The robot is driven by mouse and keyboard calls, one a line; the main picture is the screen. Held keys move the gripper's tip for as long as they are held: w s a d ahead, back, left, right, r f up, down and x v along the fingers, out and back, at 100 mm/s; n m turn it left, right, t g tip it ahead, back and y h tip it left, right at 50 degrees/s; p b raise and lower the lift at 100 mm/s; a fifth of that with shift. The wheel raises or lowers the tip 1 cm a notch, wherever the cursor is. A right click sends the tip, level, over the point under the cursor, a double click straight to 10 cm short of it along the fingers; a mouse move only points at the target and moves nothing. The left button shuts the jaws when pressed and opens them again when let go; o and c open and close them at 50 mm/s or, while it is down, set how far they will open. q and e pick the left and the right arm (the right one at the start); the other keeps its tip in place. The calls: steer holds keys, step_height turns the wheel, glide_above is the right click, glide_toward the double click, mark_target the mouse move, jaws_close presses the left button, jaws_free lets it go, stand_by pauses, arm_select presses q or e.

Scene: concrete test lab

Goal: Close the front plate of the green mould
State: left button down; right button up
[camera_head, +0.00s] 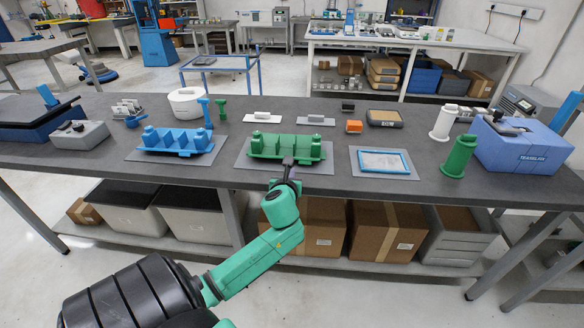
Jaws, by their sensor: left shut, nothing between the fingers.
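The green mould (265,146) stands on a grey mat (320,164) in the middle of the dark table. It is a long block with raised round parts along it. My left gripper (288,163) is at the front of the mould, near the middle of its front side. The gripper is shut with nothing in it. I cannot tell whether it touches the front plate. The gripper hides part of the mould's front, and the plate's exact position is too small to tell. My right gripper is not in view.
A similar blue mould (178,142) stands on a mat to the left. A blue-framed tray (384,162) lies to the right. Green (458,156) and white (443,122) spools and a blue box (520,144) stand farther right. Small parts lie behind the green mould.

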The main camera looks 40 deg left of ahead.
arm_select(q)
steer(key=x, duration=0.6)
steer(key=shift+w+f, duration=0.1)
steer(key=shift+f, duration=0.05)
